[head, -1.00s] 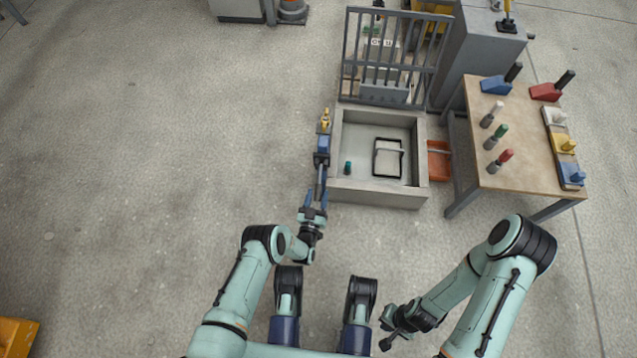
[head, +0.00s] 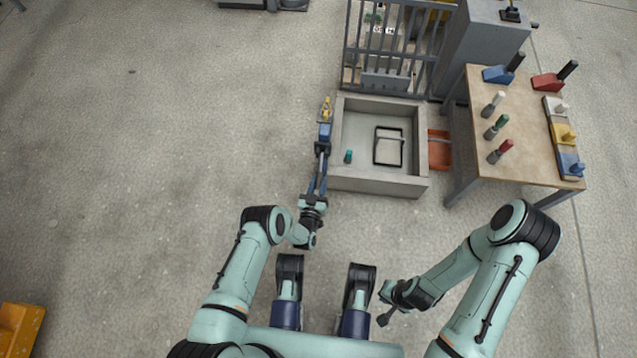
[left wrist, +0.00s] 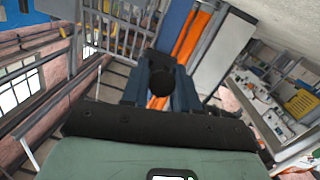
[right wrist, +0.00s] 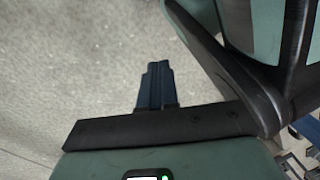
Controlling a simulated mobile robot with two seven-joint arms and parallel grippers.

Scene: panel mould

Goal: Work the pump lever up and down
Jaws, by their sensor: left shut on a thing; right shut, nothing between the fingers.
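The pump shows in the head view as a narrow blue (head: 325,131) and yellow (head: 327,107) body at the left wall of the grey basin. The pump lever's dark end (head: 322,148) points toward me. My left gripper (head: 321,160) reaches forward to it and is shut on it. In the left wrist view a round black lever end (left wrist: 172,83) sits between the blue fingers of my left gripper (left wrist: 157,96). The rest of the lever is hidden behind it. My right gripper (head: 384,319) is low near my base, far from the pump; its blue fingers (right wrist: 155,85) are shut and empty.
The grey basin (head: 424,150) holds a black-framed part (head: 376,148) and a small teal item (head: 348,156). A barred grille (head: 347,55) stands behind. An orange-red tray (head: 439,150) and a workbench with tools (head: 545,128) lie to the right.

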